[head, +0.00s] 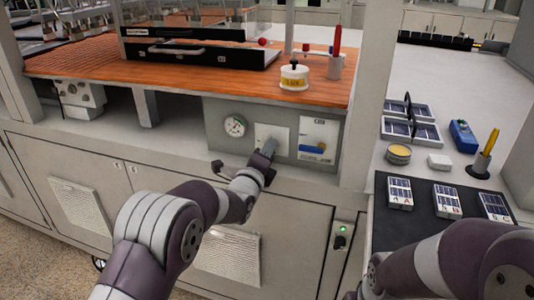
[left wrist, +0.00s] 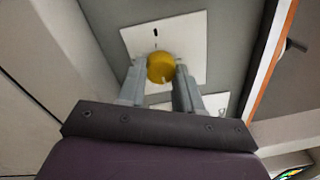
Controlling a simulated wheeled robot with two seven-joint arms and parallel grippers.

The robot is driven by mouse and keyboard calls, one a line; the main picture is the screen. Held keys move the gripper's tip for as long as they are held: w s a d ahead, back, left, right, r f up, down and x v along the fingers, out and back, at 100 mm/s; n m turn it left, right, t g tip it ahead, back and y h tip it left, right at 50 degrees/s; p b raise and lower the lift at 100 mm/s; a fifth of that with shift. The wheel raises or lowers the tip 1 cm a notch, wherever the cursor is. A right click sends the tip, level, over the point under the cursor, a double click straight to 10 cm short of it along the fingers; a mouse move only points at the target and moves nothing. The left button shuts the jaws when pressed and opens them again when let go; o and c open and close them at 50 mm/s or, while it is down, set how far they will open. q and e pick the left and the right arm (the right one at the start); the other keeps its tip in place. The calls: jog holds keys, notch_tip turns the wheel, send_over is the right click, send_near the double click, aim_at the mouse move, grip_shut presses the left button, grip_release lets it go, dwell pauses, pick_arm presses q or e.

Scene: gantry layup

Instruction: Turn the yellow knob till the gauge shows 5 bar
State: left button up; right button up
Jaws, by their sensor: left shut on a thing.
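The yellow knob (left wrist: 161,67) sits on a white plate (left wrist: 193,28) in the left wrist view, between the two fingers of my left gripper (left wrist: 160,76). The gripper is shut on the knob. In the head view my left gripper (head: 266,149) reaches the white plate (head: 283,132) on the grey panel and hides the knob. The round gauge (head: 235,126) is on the same panel, just left of the plate. Its needle is too small to read. My right arm shows at the lower right, but its gripper is not visible.
A panel with a blue handle (head: 312,149) is right of the knob plate. Above is an orange-brown worktop (head: 190,88) with a white tub (head: 294,76). At right, a dark mat (head: 420,229) bears several labelled packs. Cabinet doors lie below the panel.

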pick_arm(q)
jog(key=shift+f, duration=0.1)
jog(key=o, duration=1)
jog(key=shift+o, duration=0.2)
jog(key=v, duration=1.2)
jog(key=shift+s+a+b, duration=0.15)
jog(key=shift+s+b, duration=0.15)
jog(key=shift+s, duration=0.05)
